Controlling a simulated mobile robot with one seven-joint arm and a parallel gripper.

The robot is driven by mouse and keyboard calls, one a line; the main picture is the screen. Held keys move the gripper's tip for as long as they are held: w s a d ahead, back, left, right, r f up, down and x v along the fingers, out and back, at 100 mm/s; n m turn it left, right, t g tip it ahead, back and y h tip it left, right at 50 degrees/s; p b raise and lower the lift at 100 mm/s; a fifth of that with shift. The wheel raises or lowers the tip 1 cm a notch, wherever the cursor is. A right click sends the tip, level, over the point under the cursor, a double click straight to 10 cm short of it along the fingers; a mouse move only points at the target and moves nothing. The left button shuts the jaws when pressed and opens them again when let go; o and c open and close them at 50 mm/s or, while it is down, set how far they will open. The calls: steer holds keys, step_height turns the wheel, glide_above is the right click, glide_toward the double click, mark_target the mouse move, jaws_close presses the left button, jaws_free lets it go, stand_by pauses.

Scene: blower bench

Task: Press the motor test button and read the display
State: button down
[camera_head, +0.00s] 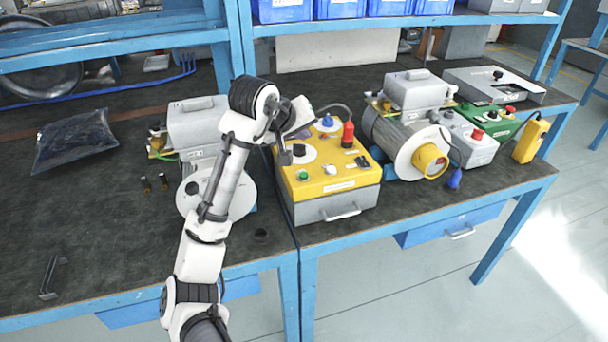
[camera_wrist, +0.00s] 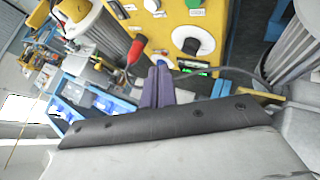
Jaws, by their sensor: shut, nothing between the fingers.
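The yellow test box (camera_head: 340,181) stands on the bench right of my arm. Its sloped top carries a green button (camera_head: 303,175), a white button (camera_head: 330,170), a black knob on a white disc (camera_head: 299,150) and a blue knob (camera_head: 326,121). No label is legible, so I cannot tell which is the motor test button. In the wrist view a small dark display (camera_wrist: 195,65) shows green digits, too small to read, near the black knob (camera_wrist: 191,45). My gripper (camera_head: 286,157) is shut and empty over the box's left part; its fingers (camera_wrist: 158,80) also show in the wrist view.
A red plug (camera_head: 348,134) with a cable stands up from the box. A grey motor with a white flange (camera_head: 408,152) stands close on the right. Another white-flanged unit (camera_head: 190,203) is partly behind my arm.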

steer(key=shift+f, duration=0.15)
steer(key=b, duration=0.7)
glide_above(304, 176)
steer(key=f, duration=0.7)
steer(key=shift+s+a+f, duration=0.2)
steer(key=shift+a+f, duration=0.1)
steer(key=shift+f, duration=0.4)
stand_by(0.6)
steer(key=shift+f, duration=0.45)
steer(key=shift+f, duration=0.35)
stand_by(0.7)
steer(key=shift+r, duration=0.1)
steer(key=shift+r+p, duration=0.7)
steer(key=shift+p, duration=0.25)
